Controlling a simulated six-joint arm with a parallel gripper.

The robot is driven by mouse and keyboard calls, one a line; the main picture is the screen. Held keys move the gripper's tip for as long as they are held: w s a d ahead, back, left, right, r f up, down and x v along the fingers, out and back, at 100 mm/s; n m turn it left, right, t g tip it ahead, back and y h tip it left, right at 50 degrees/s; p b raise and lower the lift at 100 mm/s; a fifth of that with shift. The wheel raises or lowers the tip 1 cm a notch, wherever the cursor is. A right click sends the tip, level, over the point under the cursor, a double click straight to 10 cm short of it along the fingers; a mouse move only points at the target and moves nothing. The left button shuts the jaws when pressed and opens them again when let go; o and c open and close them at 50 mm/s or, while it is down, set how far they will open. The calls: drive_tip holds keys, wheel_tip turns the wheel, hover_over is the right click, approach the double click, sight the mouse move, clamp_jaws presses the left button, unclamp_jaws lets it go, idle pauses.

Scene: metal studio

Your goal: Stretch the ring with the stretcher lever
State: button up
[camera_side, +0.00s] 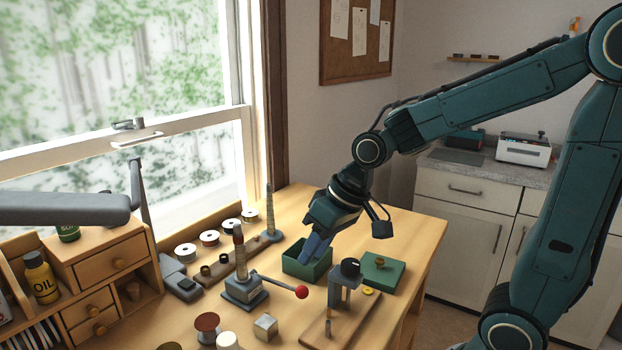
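The ring stretcher (243,289) stands in the middle of the bench. It has a grey base, an upright tapered mandrel (240,254) and a lever (272,283) that runs out to the right and ends in a red knob (302,292). My gripper (306,255) points down into an open green box (292,267), behind and to the right of the stretcher. Its fingertips are partly hidden by the box wall, so I cannot tell whether they are open or shut. I cannot make out a ring on the mandrel or in the gripper.
A green lid (396,276) with a knob lies right of the box. A grey post tool on a wooden board (317,333) stands in front. A second tapered mandrel (269,215) and several spools (209,238) stand behind. Drawers (113,264) and a grey lamp arm (65,208) are left.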

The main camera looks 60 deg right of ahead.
drive_tip(key=shift+x, duration=4.45)
clamp_jaws()
